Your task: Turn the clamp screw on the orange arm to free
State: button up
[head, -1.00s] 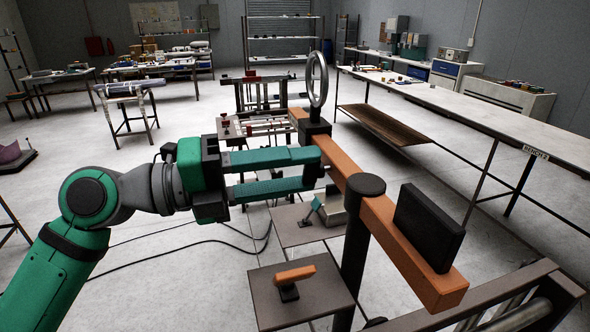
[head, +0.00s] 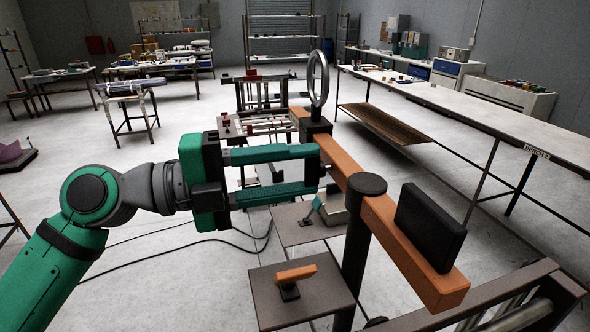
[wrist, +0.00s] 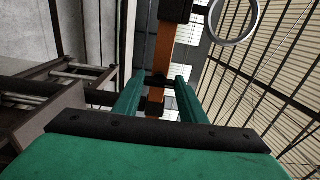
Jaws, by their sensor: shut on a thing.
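The orange arm (head: 400,245) is a long bar that runs from the upper middle to the lower right in the head view. It also stands upright in the wrist view (wrist: 163,48). My gripper (head: 321,167) has two green fingers reaching the bar's left side, below the ring. The clamp screw (head: 327,168) shows only as a small piece between the fingertips. In the wrist view a dark crosspiece lies between my fingertips (wrist: 157,82), in front of the orange bar. My gripper is shut on the screw, with the fingers mostly hiding it.
A metal ring (head: 318,78) stands on the bar's far end. A black block (head: 430,228) and a dark post (head: 354,250) are at the near part. A small plate with an orange handle (head: 296,273) sits below. A long table (head: 480,112) stands right.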

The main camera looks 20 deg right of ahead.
jog(key=o, duration=1.1)
jog(key=shift+c, duration=0.2)
jog(key=a, duration=1.1)
jog(key=shift+w, duration=0.2)
